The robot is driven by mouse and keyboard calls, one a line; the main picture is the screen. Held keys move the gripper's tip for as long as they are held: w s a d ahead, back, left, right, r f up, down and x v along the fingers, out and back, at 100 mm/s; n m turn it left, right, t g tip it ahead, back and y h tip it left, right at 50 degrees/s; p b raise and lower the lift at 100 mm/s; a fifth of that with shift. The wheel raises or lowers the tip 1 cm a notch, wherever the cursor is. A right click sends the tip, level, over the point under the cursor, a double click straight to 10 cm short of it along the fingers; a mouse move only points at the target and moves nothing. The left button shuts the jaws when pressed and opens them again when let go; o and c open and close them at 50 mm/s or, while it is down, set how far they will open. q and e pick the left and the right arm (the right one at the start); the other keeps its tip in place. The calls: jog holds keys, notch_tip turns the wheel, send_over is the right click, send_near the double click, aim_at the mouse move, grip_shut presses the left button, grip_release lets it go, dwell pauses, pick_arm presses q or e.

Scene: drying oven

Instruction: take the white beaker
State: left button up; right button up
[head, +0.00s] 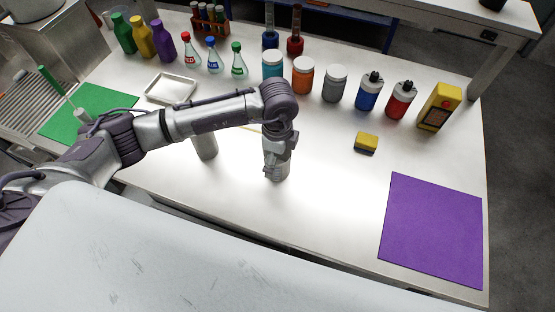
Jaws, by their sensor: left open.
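My left arm reaches in from the left over the table, and its gripper (277,170) points down near the middle of the table. It is open. A greyish cylindrical shape shows at its fingertips; I cannot tell whether it is a vessel or part of the gripper. A pale, whitish cylindrical vessel (206,149), which looks like a beaker, stands left of the gripper and apart from it. My forearm hides its top. My right gripper is not in view.
Bottles, flasks and jars line the back, including a grey jar (335,83). A white tray (171,88) and green mat (90,111) lie left. A yellow sponge (367,142) and purple mat (432,230) lie right.

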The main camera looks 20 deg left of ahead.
pick_arm(q)
jog(key=c, duration=1.1)
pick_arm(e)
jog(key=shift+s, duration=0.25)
pick_arm(q)
jog(key=shift+r, duration=0.15)
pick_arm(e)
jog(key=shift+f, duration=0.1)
